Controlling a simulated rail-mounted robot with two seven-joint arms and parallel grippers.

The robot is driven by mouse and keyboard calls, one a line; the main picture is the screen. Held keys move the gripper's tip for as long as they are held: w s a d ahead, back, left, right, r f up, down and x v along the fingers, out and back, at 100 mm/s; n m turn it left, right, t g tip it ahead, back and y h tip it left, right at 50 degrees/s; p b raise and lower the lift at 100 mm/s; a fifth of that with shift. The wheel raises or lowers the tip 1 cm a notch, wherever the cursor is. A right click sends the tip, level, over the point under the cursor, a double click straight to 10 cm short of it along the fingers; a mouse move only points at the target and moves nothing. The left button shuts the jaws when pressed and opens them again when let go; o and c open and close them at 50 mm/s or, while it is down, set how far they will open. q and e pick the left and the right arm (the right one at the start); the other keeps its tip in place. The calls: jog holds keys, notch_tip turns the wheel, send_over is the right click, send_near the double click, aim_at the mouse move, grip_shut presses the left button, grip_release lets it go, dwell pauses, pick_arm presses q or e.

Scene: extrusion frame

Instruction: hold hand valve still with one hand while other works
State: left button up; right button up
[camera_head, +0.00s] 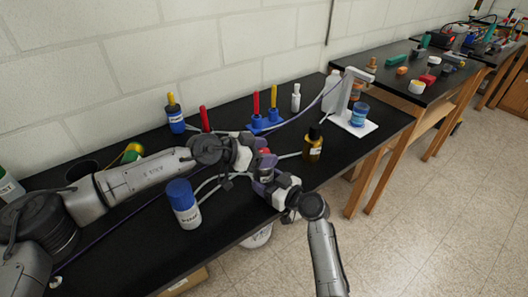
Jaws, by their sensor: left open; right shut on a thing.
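My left gripper (254,158) reaches in from the left over the black bench and is open. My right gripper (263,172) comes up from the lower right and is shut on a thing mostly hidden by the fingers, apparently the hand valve. A small red part (265,151) shows between the two grippers and looks like part of the valve. The two grippers are close together, and I cannot tell whether the left one touches the valve.
A blue-capped white bottle (184,204) stands in front of the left arm. An amber bottle (313,144) stands right of the grippers. A blue holder (262,125) with upright red and yellow items is behind. A white stand (356,122) is farther right. Pale tubes curve across the bench.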

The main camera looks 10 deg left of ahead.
pick_arm(q)
jog(key=shift+c, duration=0.3)
jog(key=c, duration=0.9)
jog(key=shift+g, duration=0.3)
jog(key=m+g+h, duration=0.1)
jog(key=m+g, duration=0.3)
jog(key=shift+f+m+g+h, duration=0.1)
jog(key=shift+m+g+h, duration=0.3)
jog(key=shift+w+m+g, duration=0.15)
jog(key=shift+m+g, duration=1.75)
jog(key=shift+g, duration=0.2)
jog(key=shift+s+m+g+y, duration=0.2)
jog(key=shift+m+g+y, duration=0.15)
jog(key=shift+g, duration=0.25)
jog(key=o, duration=1)
jog(key=shift+c, duration=0.2)
